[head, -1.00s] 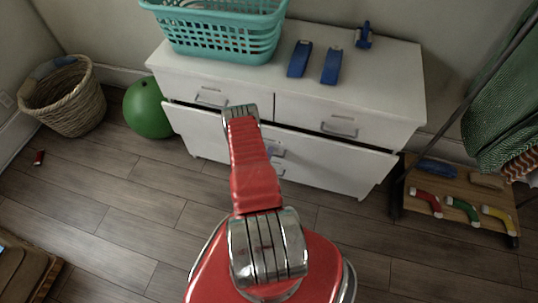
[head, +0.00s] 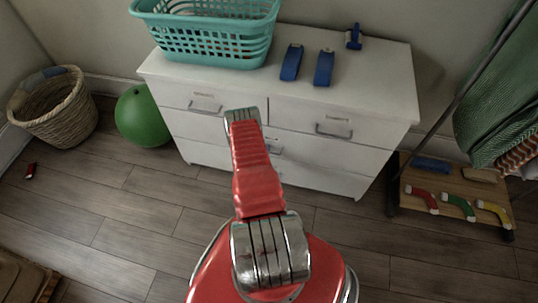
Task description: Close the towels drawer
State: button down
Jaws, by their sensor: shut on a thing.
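The white dresser (head: 330,165) stands against the wall. Two drawers side by side form its top row, and wide drawers lie below. The wide drawer (head: 325,152) under the top row now looks flush, or nearly flush, with the dresser front. A grey handle (head: 275,149) shows just right of my red arm, near the dresser's middle. The labels are too small to read, so I cannot tell which drawer is marked for towels. My arm reaches toward the dresser front. My gripper is hidden behind the arm, so its hold on anything cannot be seen.
A teal basket (head: 205,40) and several blue objects, including a blue block (head: 324,68), sit on the dresser top. A green ball (head: 142,116) and a wicker basket (head: 55,112) stand left. A low wooden board (head: 455,195) with colored pieces lies right. Floor before the dresser is clear.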

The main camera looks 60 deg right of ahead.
jog(key=shift+d, duration=0.15)
jog(key=c, duration=2.2)
grip_release()
jog(key=shift+o, duration=0.2)
jog(key=shift+r, duration=0.1)
jog(key=v, duration=1.3)
jog(key=shift+a, duration=0.45)
